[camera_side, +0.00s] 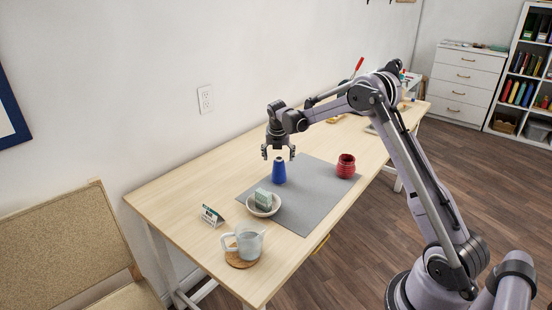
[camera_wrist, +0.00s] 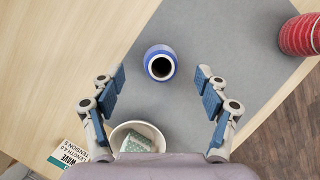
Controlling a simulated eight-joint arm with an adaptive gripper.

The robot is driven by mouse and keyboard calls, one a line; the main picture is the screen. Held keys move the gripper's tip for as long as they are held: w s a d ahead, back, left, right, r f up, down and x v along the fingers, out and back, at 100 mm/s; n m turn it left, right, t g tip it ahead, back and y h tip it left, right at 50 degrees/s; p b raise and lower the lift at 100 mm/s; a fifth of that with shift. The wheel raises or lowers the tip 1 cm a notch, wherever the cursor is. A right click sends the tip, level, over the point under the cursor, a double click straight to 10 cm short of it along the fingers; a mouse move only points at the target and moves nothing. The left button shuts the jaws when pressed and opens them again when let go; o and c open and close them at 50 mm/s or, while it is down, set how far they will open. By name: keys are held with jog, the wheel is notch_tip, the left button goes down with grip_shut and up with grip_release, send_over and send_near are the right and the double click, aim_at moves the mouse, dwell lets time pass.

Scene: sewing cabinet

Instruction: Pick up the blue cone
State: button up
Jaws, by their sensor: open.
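The blue cone (camera_side: 279,170) stands upright on the grey mat, with a paler top. In the wrist view the blue cone (camera_wrist: 160,64) is seen from above, with a dark hole in its top. My gripper (camera_side: 279,154) is above the cone in the side view, fingers pointing down. In the wrist view my gripper (camera_wrist: 161,86) is open and empty, one finger on each side. The cone lies near the midline between the fingers, slightly beyond their tips. I cannot tell the exact height gap.
A small card (camera_side: 212,216) and a mug (camera_side: 248,242) on a round coaster stand nearer the table's front end. A wall runs behind the table.

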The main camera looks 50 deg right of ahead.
aim_at(279, 169)
jog(key=shift+x, duration=4.1)
jog(key=shift+s+a+f, duration=0.1)
jog(key=shift+s, duration=0.05)
jog(key=c, duration=1.3)
